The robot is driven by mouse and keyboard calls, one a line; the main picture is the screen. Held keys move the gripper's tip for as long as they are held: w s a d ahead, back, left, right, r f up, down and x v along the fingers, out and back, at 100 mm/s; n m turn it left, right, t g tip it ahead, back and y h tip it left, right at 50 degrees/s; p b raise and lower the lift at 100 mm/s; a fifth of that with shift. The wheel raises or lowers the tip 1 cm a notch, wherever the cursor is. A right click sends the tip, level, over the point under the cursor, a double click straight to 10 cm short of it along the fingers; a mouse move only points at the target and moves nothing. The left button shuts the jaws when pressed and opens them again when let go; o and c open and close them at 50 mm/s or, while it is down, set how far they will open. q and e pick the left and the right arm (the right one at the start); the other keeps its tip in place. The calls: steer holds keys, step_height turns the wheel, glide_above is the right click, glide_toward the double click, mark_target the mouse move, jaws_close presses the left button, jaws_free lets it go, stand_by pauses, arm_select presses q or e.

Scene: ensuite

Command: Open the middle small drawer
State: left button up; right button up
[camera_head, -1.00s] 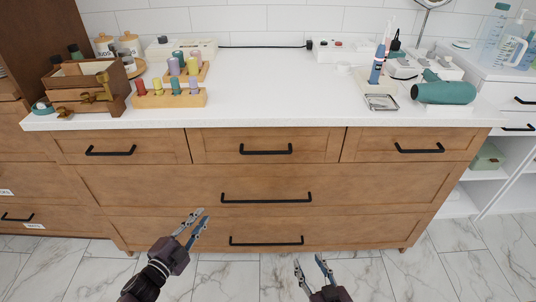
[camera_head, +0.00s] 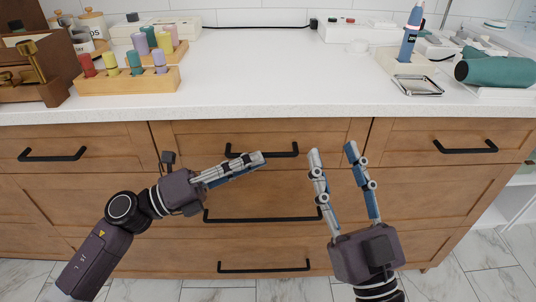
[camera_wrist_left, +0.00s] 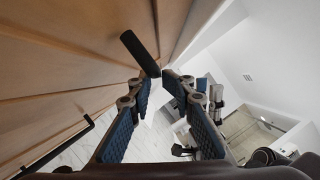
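The middle small drawer (camera_head: 215,140) is in the top row of the wooden cabinet and is closed. Its black bar handle (camera_head: 291,153) shows behind my left fingertips. My left gripper (camera_head: 260,160) points right at the handle, its fingers overlapping in the head view. In the left wrist view the left fingers (camera_wrist_left: 159,80) are apart, with the black handle (camera_wrist_left: 138,50) at their tips. I cannot tell whether they touch it. My right gripper (camera_head: 333,150) is open and empty, pointing up in front of the cabinet, right of the handle.
Other closed drawers have black handles, left (camera_head: 52,155), right (camera_head: 466,147) and below (camera_head: 262,219). The white countertop (camera_head: 290,85) holds a wooden thread-spool rack (camera_head: 128,82), a teal hair dryer (camera_head: 498,69) and a small metal tray (camera_head: 417,86).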

mark_target(268, 155)
arm_select(q)
steer(key=shift+f+x, duration=0.1)
steer(key=shift+x, duration=0.85)
steer(key=shift+f+x, duration=0.15)
steer(key=shift+x, duration=0.85)
steer(key=shift+w, duration=0.1)
jaws_close()
